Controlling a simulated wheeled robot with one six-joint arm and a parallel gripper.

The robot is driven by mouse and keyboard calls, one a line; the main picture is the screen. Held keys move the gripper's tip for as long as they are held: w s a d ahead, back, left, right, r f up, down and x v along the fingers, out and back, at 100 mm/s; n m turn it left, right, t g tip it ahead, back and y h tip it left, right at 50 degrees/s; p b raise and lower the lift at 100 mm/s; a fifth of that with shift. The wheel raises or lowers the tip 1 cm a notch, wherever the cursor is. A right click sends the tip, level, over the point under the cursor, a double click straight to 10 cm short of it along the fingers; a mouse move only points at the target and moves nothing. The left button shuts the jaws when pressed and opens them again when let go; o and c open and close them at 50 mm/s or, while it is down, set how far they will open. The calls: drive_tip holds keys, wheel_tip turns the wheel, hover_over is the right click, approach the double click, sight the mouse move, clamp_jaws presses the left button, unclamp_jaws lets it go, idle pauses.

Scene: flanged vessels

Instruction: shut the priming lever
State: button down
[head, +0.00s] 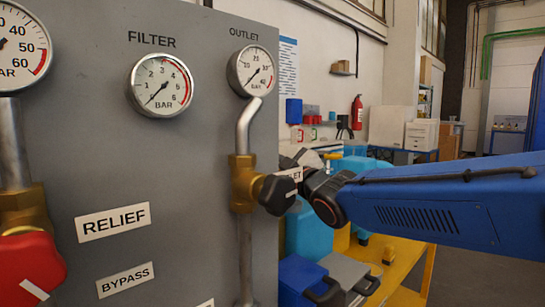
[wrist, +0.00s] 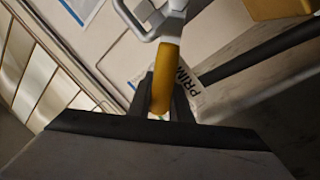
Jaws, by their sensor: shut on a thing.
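The priming lever (wrist: 165,68) is yellow and shows in the middle of the wrist view. It runs from a pale metal fitting (wrist: 152,18) at the top down between my fingers. My gripper (wrist: 160,103) is shut on the lever's lower end, with one dark finger on each side. In the head view my blue arm reaches in from the right to beside the grey panel's edge. My fingers and the lever cannot be made out clearly there.
The grey panel (head: 180,215) carries gauges, a brass outlet valve (head: 243,183) with a dark knob, and a red relief knob (head: 30,265). The knob lies close to my wrist in the picture. A yellow bench (head: 405,265) with blue cases (head: 300,280) stands behind my arm.

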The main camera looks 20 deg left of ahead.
drive_tip(key=s+a+f+n+g+y, duration=0.1)
drive_tip(key=s+f+n+g+y, duration=0.1)
drive_tip(key=f+n, duration=0.5)
drive_tip(key=shift+s+a+f+n, duration=0.25)
drive_tip(key=shift+s+n, duration=0.6)
drive_tip(key=shift+n, duration=1.45)
drive_tip(key=shift+f, duration=0.1)
drive_tip(key=c, duration=1.7)
unclamp_jaws()
drive_tip(key=shift+o, duration=0.4)
